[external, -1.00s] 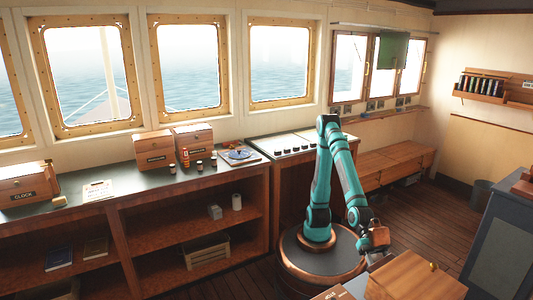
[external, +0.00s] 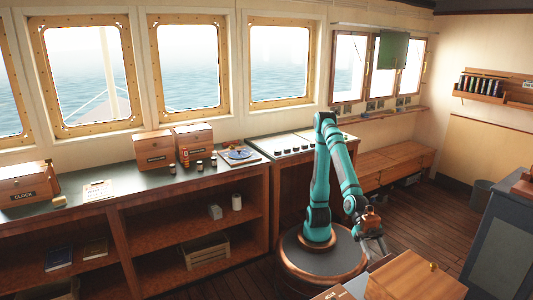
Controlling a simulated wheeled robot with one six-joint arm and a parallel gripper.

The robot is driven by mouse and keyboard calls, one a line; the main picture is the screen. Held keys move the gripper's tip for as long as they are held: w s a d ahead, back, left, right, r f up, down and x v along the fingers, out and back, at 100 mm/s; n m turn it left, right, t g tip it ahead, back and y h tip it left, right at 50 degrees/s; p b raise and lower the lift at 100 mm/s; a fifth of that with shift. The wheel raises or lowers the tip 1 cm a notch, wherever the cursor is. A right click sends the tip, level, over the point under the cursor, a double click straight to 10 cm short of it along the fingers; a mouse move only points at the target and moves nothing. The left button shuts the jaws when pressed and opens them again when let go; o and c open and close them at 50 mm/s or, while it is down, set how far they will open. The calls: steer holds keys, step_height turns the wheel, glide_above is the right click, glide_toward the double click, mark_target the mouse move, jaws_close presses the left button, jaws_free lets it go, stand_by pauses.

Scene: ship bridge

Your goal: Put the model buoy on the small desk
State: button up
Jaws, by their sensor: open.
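I cannot make out the model buoy for certain. A small orange-red upright object (external: 185,157) stands on the long dark counter (external: 120,180) among small jars, but it is too small to identify. I cannot tell which surface is the small desk; a wooden surface with a box on it (external: 415,278) shows at the bottom right. My gripper (external: 376,246) is open, with its fingers pointing down, just behind that wooden box. Nothing shows between its fingers.
A low wooden bench (external: 395,160) runs under the right windows. A blue-grey cabinet (external: 505,240) stands at right. Open floor (external: 430,210) lies between.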

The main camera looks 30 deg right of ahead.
steer(key=v, duration=0.6)
steer(key=shift+w+d, duration=0.15)
steer(key=shift+w, duration=0.15)
